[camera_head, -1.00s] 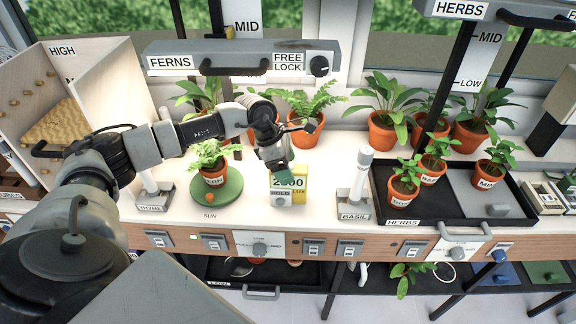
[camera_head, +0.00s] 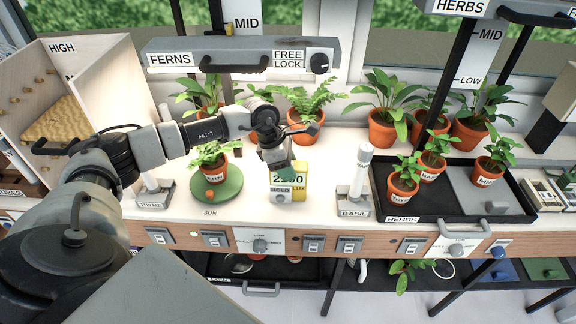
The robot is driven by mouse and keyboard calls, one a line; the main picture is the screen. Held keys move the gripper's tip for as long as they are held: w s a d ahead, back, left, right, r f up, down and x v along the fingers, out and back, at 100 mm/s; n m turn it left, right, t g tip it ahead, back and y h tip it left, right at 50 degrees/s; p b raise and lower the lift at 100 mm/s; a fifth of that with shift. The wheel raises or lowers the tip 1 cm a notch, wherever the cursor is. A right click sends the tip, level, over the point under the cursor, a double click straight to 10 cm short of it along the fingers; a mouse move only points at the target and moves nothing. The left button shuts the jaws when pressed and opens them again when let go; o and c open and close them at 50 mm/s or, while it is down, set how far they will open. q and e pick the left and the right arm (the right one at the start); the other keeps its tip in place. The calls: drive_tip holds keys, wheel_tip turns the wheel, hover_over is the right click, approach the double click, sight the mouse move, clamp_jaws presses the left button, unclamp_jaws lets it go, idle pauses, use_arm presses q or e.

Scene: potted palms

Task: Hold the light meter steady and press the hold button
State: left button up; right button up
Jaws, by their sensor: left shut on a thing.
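The light meter (camera_head: 300,184) is a yellow box upright on the bench, with a number display, the word LUX and a grey HOLD button block (camera_head: 280,196) low on its front. My left gripper (camera_head: 281,167) comes down from above and is shut on the top of the light meter. Its fingers hide the meter's upper edge and part of the display. The HOLD button is uncovered, and nothing touches it. My right gripper is not in view.
A potted fern on a green SUN disc (camera_head: 231,192) stands left of the meter. The BASIL post (camera_head: 359,180) and black HERBS tray (camera_head: 385,207) with small pots are to the right. Large potted plants stand behind, under the FERNS bar (camera_head: 235,57).

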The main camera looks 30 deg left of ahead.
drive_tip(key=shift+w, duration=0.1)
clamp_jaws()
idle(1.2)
